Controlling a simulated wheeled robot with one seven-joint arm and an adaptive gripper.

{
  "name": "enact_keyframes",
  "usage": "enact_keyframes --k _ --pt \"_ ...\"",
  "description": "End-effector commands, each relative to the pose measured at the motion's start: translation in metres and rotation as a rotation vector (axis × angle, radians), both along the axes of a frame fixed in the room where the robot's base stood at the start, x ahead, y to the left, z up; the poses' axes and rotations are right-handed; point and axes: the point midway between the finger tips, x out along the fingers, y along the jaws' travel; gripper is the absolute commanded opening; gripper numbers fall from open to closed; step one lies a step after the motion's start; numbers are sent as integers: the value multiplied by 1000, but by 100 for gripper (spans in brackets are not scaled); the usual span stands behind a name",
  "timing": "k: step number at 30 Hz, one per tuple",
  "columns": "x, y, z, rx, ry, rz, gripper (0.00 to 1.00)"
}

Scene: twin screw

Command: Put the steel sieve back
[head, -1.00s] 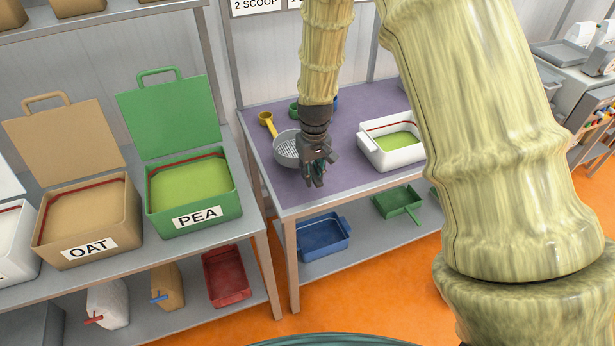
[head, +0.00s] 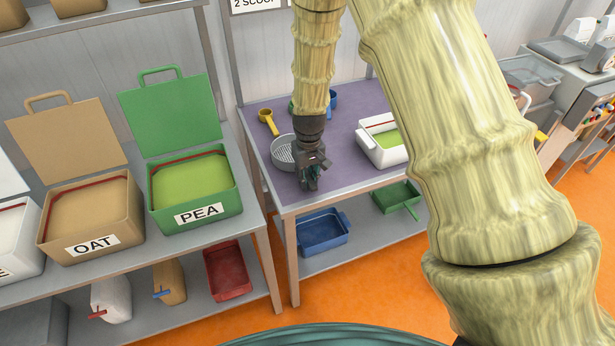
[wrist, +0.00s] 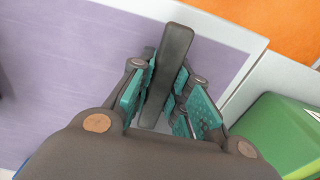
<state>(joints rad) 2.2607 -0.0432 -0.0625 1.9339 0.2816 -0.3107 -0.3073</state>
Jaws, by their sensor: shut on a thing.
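The steel sieve (head: 284,152), a round grey perforated bowl, is over the purple-topped table (head: 345,172) near its left front corner in the head view. My gripper (head: 309,184) is just right of the bowl. In the wrist view my gripper (wrist: 168,100) has its teal pads closed around a dark bar, apparently the sieve's handle (wrist: 172,55). The bowl is not seen in the wrist view. I cannot tell whether the sieve touches the table top.
A yellow scoop (head: 267,121) lies behind the sieve, a blue one (head: 332,101) behind my arm. A white bin (head: 382,151) stands to the right. The green PEA bin (head: 195,192) is left, across a gap. The front middle of the table is clear.

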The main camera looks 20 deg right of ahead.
Motion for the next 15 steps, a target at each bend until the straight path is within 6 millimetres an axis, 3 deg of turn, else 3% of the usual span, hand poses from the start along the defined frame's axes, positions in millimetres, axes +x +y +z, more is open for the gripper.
enact_keyframes --k 1,4,15 --pt "0 0 -1 0 0 0 22" --pt "0 0 -1 0 0 0 40" --pt "0 0 2 0 0 0 40"
